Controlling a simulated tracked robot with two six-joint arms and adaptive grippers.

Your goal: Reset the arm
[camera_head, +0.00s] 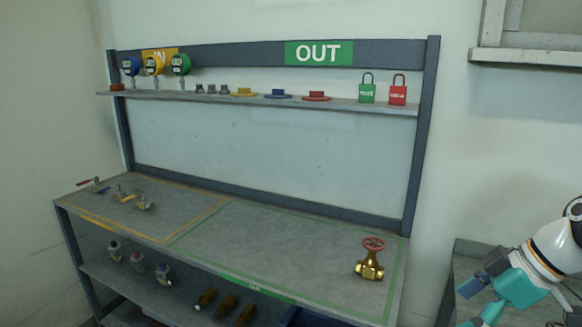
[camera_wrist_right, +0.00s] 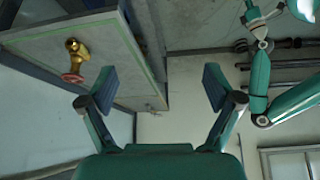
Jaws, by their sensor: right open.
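A brass gate valve (camera_head: 370,262) with a red handwheel stands upright on the right part of the bench top, inside the green outline. It also shows in the right wrist view (camera_wrist_right: 76,58), at the upper left, apart from the fingers. My right gripper (camera_head: 480,285) is at the lower right of the head view, right of the bench and clear of the valve. In the right wrist view its fingers (camera_wrist_right: 155,88) are spread wide with nothing between them. My left gripper is not seen in the head view.
The workbench (camera_head: 330,285) has a back frame with an OUT sign (camera_head: 319,53). Its upper shelf (camera_head: 340,104) holds gauges, flanges and two padlocks. Small valves (camera_head: 118,193) lie on the left of the top. More fittings sit on the lower shelf. The middle of the top is clear.

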